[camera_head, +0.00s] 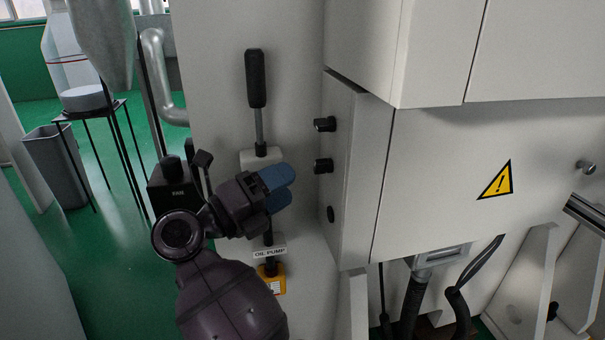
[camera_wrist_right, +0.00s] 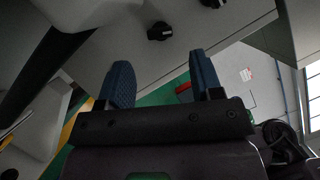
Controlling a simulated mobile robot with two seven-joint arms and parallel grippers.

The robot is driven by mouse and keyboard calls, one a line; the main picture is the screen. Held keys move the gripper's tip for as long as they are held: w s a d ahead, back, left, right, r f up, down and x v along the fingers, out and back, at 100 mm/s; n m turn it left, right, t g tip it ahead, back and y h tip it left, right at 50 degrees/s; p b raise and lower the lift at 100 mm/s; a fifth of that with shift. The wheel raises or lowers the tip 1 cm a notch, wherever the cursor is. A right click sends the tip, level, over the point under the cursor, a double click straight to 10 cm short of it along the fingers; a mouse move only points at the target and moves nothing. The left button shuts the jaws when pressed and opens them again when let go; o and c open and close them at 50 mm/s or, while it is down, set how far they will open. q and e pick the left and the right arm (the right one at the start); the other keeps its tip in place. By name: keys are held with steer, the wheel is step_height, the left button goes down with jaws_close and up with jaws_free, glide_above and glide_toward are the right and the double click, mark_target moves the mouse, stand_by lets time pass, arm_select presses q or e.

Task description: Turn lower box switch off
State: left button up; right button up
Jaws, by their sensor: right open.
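A pale box is fixed to the machine, with three black switches on its narrow side panel (camera_head: 352,190). The upper switch (camera_head: 325,124) and middle switch (camera_head: 323,166) stick out to the left. The lower switch (camera_head: 331,214) is smaller in view and looks flatter; its setting cannot be read. My right gripper (camera_head: 280,189) has blue fingers and is open and empty, just left of the middle and lower switches, apart from them. In the right wrist view its fingers (camera_wrist_right: 160,82) are spread, and a black switch (camera_wrist_right: 160,31) shows beyond them. My left gripper is not in view.
A black-handled lever (camera_head: 256,80) stands on the panel above my right gripper. Below it are an "OIL PUMP" label (camera_head: 269,252) and a yellow fitting (camera_head: 272,279). A larger cabinet (camera_head: 455,50) overhangs the box. A grey bin (camera_head: 58,168) and stool (camera_head: 88,108) stand left.

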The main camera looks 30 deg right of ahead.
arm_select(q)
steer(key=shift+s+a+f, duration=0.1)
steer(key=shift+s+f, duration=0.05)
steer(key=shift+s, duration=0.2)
arm_select(e)
steer(key=a, duration=0.4)
steer(key=shift+s+a+f, duration=0.2)
steer(key=shift+f, duration=0.2)
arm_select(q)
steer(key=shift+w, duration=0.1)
